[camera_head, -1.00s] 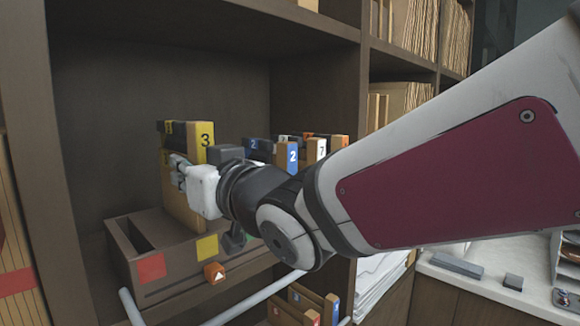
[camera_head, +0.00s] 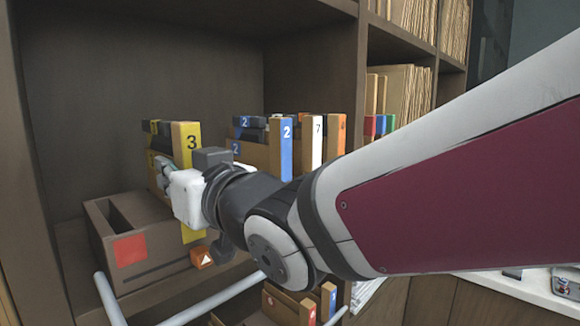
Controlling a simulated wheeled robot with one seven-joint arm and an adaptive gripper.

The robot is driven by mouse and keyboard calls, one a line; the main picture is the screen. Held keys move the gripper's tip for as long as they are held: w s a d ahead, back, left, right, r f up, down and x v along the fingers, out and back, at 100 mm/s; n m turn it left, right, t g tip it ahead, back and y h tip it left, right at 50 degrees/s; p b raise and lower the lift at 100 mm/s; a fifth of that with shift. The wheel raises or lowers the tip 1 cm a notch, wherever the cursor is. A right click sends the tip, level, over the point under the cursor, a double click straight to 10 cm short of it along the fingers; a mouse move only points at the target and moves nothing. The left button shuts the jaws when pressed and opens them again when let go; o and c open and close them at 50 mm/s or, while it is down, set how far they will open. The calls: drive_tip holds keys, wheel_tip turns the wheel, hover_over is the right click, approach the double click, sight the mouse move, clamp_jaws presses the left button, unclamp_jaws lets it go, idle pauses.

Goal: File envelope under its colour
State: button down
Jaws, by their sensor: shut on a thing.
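My gripper (camera_head: 165,178) is shut on a tan envelope (camera_head: 160,160) with a yellow edge marked 3. It holds the envelope upright over the compartmented wooden box (camera_head: 160,275) on the shelf. A red patch (camera_head: 129,249) marks the box's left front. A yellow area (camera_head: 190,234) shows below my gripper; I cannot tell whether it is the box's patch or the envelope's edge. The envelope's lower end is hidden by my gripper and wrist, so I cannot tell whether it is inside a compartment.
Upright envelopes with blue (camera_head: 286,148), white (camera_head: 317,142) and orange (camera_head: 336,136) edges stand right of my gripper. An orange triangle tag (camera_head: 202,257) is on the box front. A pale rail (camera_head: 222,302) runs in front. The shelf's left upright (camera_head: 35,150) stands beside the box.

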drive_tip(key=c, duration=1.6)
unclamp_jaws()
drive_tip(key=v, duration=1.2)
